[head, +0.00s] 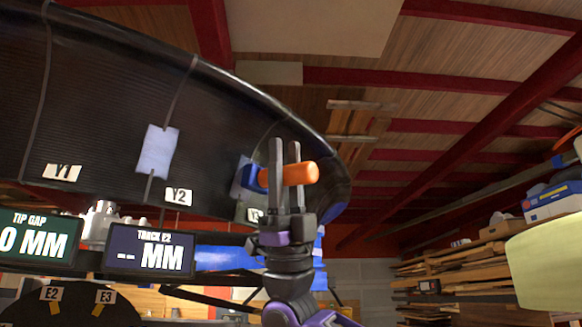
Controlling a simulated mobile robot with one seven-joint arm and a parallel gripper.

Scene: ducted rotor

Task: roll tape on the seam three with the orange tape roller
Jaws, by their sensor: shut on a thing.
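My gripper (285,147) points up and is shut on the orange tape roller (301,173). The roller's orange end sticks out to the right of the fingers, and its blue part (251,177) shows on the left. The roller is in front of the black duct (100,95) near its right end, by a label (255,214) that seems to read Y3. A pale patch (237,188) shows just left of the blue part. Seam three (266,136) runs down behind the roller, mostly hidden. I cannot tell whether the roller touches the duct.
A pale tape strip (157,151) lies on the seam above label Y2 (178,196). Label Y1 (62,172) is further left. Stacked timber (455,275) is at right.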

